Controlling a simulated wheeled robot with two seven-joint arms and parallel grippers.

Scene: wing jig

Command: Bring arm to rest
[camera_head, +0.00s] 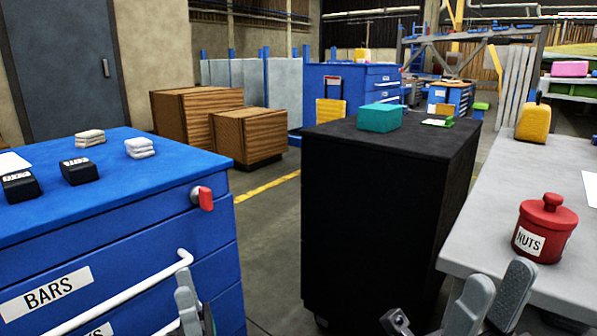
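My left gripper (188,298) shows at the bottom edge, in front of the blue drawer cabinet (215,250) and close to the right end of its white handle (130,290). Only a grey finger and part of a second piece show. I cannot tell whether it is open or touches the handle. My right gripper (494,292) is at the bottom right, in front of the grey table (470,240). Its two grey fingers stand apart with nothing seen between them. The rest of both arms is mostly out of frame.
A red NUTS jar (546,230) and a yellow object (533,122) stand on the grey table. A black cabinet (375,215) with a teal box (380,117) stands in the middle. A red knob (205,199) sticks out from the blue cabinet. Floor shows between the cabinets.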

